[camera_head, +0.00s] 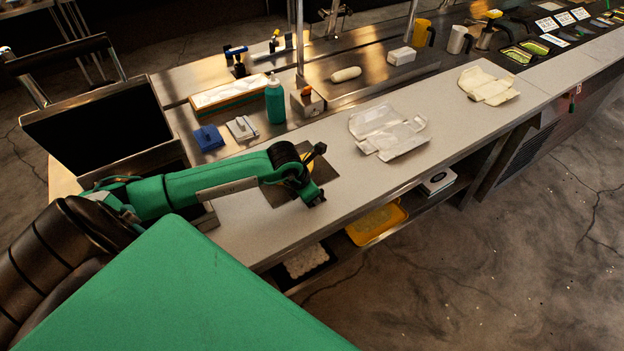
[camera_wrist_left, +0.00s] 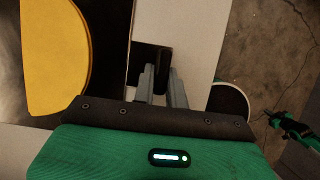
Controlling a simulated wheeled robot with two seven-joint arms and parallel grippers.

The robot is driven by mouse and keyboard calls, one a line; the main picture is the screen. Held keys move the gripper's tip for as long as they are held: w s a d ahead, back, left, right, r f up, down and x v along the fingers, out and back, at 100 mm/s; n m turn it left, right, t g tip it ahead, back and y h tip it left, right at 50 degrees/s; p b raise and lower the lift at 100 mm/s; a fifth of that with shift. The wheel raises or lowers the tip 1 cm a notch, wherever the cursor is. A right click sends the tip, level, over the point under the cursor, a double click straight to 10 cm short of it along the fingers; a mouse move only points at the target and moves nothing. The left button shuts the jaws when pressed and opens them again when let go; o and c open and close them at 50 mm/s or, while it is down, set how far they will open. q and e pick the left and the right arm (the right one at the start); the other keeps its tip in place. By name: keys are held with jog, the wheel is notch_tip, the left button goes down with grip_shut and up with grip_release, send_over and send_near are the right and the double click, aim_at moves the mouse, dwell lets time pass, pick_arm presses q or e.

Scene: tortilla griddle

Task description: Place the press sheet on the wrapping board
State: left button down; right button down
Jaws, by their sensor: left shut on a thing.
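My left gripper (camera_head: 314,172) is low over the near counter. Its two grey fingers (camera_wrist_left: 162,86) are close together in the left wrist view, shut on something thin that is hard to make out. I take this to be the press sheet, but its outline is not clear. A dark brown square plate (camera_head: 328,162) lies under and around the gripper. A yellow rounded piece (camera_wrist_left: 55,50) shows beside the fingers in the left wrist view. I cannot tell which surface is the wrapping board. My right arm (camera_wrist_left: 300,135) seems to show small in the left wrist view; its jaws are unclear.
A yellow bin (camera_head: 376,222) is on the lower shelf.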

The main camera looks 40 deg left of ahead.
pick_arm(q)
jog(key=c, duration=1.9)
grip_release()
jog(key=shift+f, duration=0.1)
jog(key=o, duration=0.5)
jog(key=shift+c, duration=0.2)
jog(key=b+v, duration=0.3)
jog(key=v, duration=0.9)
jog(key=shift+b, duration=0.3)
